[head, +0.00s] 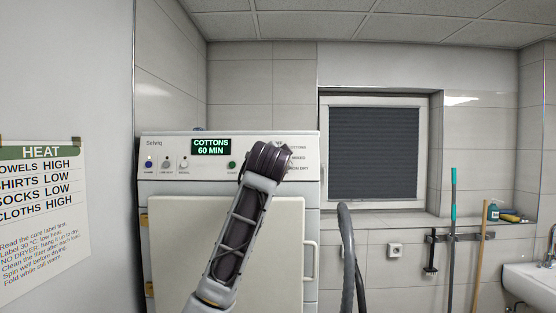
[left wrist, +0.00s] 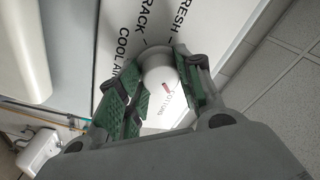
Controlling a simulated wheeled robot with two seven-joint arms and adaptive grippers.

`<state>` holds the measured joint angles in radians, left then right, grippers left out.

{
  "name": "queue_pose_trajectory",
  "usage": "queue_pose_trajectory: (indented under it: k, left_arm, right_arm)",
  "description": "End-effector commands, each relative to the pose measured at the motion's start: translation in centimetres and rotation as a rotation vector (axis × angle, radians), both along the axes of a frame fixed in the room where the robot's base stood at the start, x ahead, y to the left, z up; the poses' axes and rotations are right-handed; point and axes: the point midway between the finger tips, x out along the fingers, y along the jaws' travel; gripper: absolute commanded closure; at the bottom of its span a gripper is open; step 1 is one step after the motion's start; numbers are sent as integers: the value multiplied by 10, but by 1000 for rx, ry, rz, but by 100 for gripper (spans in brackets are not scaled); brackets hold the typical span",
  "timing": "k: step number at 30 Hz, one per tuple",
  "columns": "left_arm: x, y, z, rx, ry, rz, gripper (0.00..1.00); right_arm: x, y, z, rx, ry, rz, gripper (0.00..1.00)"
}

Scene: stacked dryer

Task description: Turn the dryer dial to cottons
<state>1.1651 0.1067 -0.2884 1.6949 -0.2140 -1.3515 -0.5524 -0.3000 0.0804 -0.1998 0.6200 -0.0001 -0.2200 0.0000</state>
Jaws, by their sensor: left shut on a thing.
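The white dryer (head: 312,215) stands ahead in the head view. Its lit display (head: 211,147) reads COTTONS 60 MIN. My left arm rises in front of the right part of the control panel and hides the dial there. In the left wrist view the round white dial (left wrist: 158,72) sits between the green-padded fingers of my left gripper (left wrist: 160,82), which is shut on it. A red mark on the dial points toward the word COTTONS (left wrist: 173,99). My right gripper is not in view.
The dryer's cream door (head: 175,240) is below the panel, with a handle (head: 310,262) at its right. A HEAT notice (head: 40,210) hangs on the left wall. A shaded window (head: 373,150), hanging tools and a sink (head: 530,280) are at right.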

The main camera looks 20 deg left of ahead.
Motion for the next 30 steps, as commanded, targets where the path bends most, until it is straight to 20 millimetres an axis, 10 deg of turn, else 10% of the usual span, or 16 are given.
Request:
queue_pose_trajectory:
  k: [15,16,21,30]
  left_arm:
    - [0,-1,0,27,7,-6,88]
    - [0,-1,0,27,7,-6,62]
    - [0,-1,0,27,7,-6,42]
    - [0,0,0,26,8,-6,42]
  right_arm:
    - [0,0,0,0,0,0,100]
    - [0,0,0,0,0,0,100]
    - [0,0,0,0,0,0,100]
    - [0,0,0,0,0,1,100]
